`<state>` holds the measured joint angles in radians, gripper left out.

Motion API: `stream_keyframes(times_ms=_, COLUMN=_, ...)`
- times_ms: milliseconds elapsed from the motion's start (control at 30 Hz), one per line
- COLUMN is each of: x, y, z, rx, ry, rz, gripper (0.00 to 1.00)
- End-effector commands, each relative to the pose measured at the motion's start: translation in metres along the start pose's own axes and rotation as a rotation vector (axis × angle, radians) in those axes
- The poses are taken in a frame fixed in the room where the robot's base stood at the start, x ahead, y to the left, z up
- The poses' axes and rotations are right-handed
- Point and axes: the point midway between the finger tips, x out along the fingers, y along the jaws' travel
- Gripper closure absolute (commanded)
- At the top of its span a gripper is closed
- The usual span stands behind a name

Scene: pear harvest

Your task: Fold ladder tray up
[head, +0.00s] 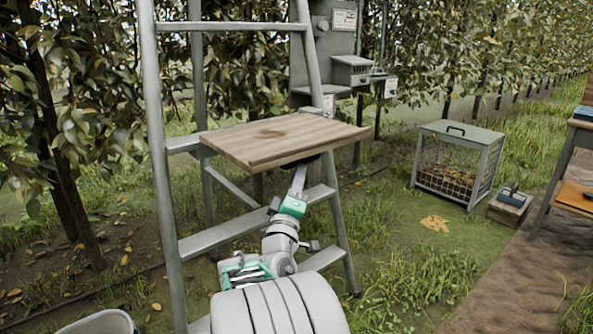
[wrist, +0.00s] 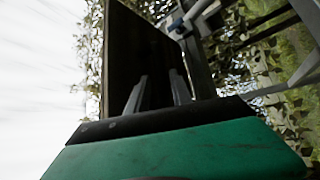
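The ladder tray (head: 285,135) is a brown wooden board that sticks out roughly level from the grey metal ladder (head: 158,130). Its dark underside fills the upper middle of the wrist view (wrist: 135,45). My arm reaches up from below, and my gripper is under the tray's front right part, with its fingertips hidden by the board in the head view. In the wrist view my gripper (wrist: 157,88) shows two grey fingers apart with nothing seen between them, in front of the underside. Whether they touch the board I cannot tell.
A grey control box (head: 325,50) stands behind the ladder. A wire-sided crate (head: 460,165) is on the grass to the right, with a small box (head: 509,206) beside it. A table (head: 575,150) is at the right edge. Tree foliage is close on the left.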

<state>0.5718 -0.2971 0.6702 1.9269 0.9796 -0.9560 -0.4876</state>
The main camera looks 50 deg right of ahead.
Motion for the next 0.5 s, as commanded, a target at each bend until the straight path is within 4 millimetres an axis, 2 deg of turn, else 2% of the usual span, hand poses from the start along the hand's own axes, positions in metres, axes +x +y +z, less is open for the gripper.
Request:
stream_keyframes(times_ms=100, x=0.026, y=0.003, z=0.001, rx=0.001, ry=-0.004, rz=0.002, gripper=0.73)
stream_keyframes(times_ms=233, x=0.047, y=0.001, z=0.000, rx=0.003, ry=-0.002, rz=-0.001, gripper=0.73)
stream_keyframes(times_ms=333, x=0.056, y=0.000, z=-0.001, rx=0.004, ry=0.000, rz=-0.002, gripper=0.73)
stream_keyframes(times_ms=500, x=0.058, y=0.000, z=-0.003, rx=0.005, ry=0.003, rz=-0.003, gripper=0.73)
